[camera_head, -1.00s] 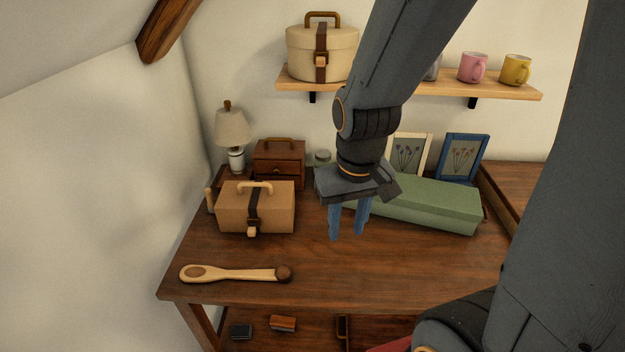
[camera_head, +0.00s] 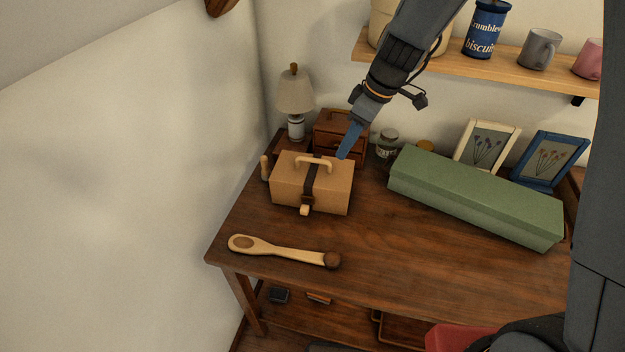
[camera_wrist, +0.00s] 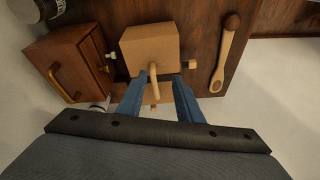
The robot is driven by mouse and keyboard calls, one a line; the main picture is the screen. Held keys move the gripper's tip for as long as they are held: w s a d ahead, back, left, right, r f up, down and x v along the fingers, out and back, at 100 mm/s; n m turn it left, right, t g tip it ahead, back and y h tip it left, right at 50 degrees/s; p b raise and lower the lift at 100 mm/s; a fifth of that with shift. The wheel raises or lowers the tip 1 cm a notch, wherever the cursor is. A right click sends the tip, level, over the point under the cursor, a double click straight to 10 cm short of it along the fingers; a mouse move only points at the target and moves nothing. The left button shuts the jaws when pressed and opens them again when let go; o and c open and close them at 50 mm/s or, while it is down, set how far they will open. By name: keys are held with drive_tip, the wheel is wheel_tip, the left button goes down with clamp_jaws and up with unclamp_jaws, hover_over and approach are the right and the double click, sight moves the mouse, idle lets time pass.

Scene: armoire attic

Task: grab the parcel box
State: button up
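The parcel box (camera_head: 285,190) is a tan box with a dark strap, a small pale clasp and a light arched handle (camera_head: 314,161) on top. It sits at the left of the wooden desk. My gripper (camera_head: 345,153) is open and empty, its blue fingers pointing down near the box's back right top edge. In the wrist view the box (camera_wrist: 150,42) lies beyond my gripper (camera_wrist: 158,84), with the handle (camera_wrist: 153,82) appearing in the gap between the two fingers. I cannot tell how high above the handle they are. The fingers hide part of the box there.
A brown drawer chest (camera_head: 328,125) and a lamp (camera_head: 295,100) stand close behind the box. A jar (camera_head: 387,142) and a long green box (camera_head: 470,193) are to its right. A wooden spoon (camera_head: 280,250) lies in front. Bare desk (camera_head: 390,245) lies right of the spoon.

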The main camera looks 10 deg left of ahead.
sight(316, 159)
drive_tip(key=a+n, duration=0.1)
drive_tip(key=w+a+n, duration=0.1)
drive_tip(key=a, duration=0.1)
drive_tip(key=w+a+n, duration=0.1)
drive_tip(key=a, duration=0.1)
drive_tip(key=shift+w+f+y, duration=0.2)
drive_tip(key=shift+f+y, duration=0.1)
drive_tip(key=shift+y, duration=0.1)
drive_tip(key=shift+p+x, duration=2)
drive_tip(key=shift+x, duration=1.9)
drive_tip(key=shift+a, duration=0.1)
drive_tip(key=shift+r, duration=0.1)
drive_tip(key=shift+c, duration=0.5)
clamp_jaws()
